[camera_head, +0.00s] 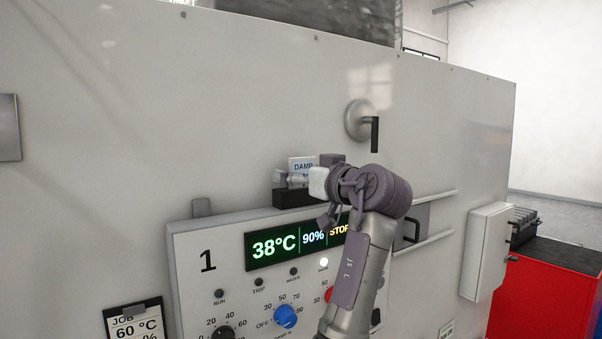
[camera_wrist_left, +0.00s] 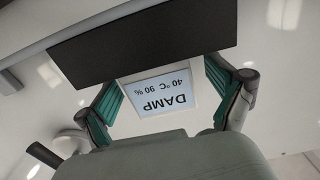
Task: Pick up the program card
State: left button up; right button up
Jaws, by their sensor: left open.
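The program card is a white card (camera_head: 302,164) with a pale blue label reading "DAMP 40 °C 90 %". It stands upright in a black holder (camera_head: 292,198) on top of the control panel, and its lower edge is hidden in the holder. In the left wrist view the card (camera_wrist_left: 160,93) appears upside down against the black holder (camera_wrist_left: 150,42). My left gripper (camera_head: 290,179) is at the card, with its green-padded fingers open on either side of it in the left wrist view (camera_wrist_left: 162,88). I cannot tell whether either pad touches the card. My right gripper is not in view.
The control panel (camera_head: 220,250) with a lit display, knobs and lamps lies below the holder. A round handle (camera_head: 360,120) projects from the chamber wall above. A job sheet (camera_head: 135,322) hangs at lower left. A white box (camera_head: 487,250) and red cabinet (camera_head: 545,290) stand right.

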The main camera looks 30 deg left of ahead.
pick_arm(q)
jog(key=shift+d, duration=0.35)
jog(key=c, duration=1.2)
